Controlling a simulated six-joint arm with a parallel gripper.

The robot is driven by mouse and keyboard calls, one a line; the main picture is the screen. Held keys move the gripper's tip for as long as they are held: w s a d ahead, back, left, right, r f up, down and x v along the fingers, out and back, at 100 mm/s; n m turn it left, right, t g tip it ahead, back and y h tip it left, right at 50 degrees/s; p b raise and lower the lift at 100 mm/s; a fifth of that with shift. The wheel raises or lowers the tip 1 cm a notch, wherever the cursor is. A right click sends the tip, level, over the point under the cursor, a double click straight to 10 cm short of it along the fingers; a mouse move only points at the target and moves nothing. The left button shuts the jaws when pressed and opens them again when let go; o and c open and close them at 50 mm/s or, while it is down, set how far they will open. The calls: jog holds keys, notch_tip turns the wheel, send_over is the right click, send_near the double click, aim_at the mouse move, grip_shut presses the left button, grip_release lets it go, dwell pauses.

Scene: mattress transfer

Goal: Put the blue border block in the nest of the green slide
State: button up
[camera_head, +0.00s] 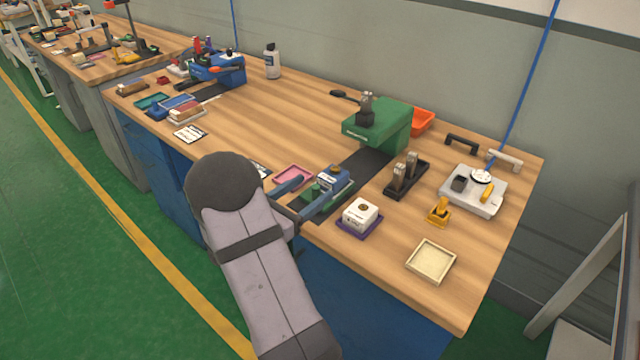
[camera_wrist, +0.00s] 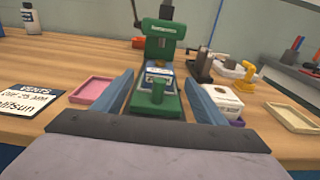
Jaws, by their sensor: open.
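The blue border block (camera_head: 334,176) has a pale, printed top with a dark mark. It sits on the green slide (camera_head: 313,194), in front of the green machine; it also shows in the wrist view (camera_wrist: 159,72). I cannot tell whether the block is fully down in the nest. My gripper (camera_head: 322,187) is open, with its blue fingers on either side of the slide and block. In the wrist view its fingers (camera_wrist: 160,80) show clear gaps to the block.
The green machine (camera_head: 384,123) stands behind the slide. An empty pink tray (camera_head: 293,175) lies to the left. A white block (camera_head: 361,211) on a purple tray (camera_head: 344,228) is close on the right. An empty cream tray (camera_head: 431,262) is near the table's front edge.

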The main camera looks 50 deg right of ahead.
jog(key=shift+a+r, duration=0.1)
jog(key=shift+a, duration=1)
jog(key=s+a+m+g+y, duration=0.1)
jog(key=s, duration=0.1)
jog(key=s+a+f+m+g+y, duration=0.1)
jog(key=s+m, duration=0.1)
jog(key=s+a+f+m+g+y, duration=0.1)
jog(key=s+a, duration=0.1)
jog(key=shift+s+a+f+m+y, duration=0.1)
jog(key=shift+s+f+m+y, duration=0.05)
jog(key=shift+s+m+y, duration=0.2)
jog(key=s+a+f+m+g+y, duration=0.1)
jog(key=s+a+f+m+y, duration=0.35)
jog(key=a, duration=0.35)
jog(key=a+f+m+t+y, duration=0.1)
jog(key=a+m+t+y, duration=0.3)
jog(key=a, duration=1.7)
jog(key=m+y, duration=0.4)
jog(key=y, duration=0.1)
jog(key=shift+s+a+f+m, duration=0.15)
jog(key=shift+s+f+m, duration=0.2)
jog(key=shift+s+m, duration=0.05)
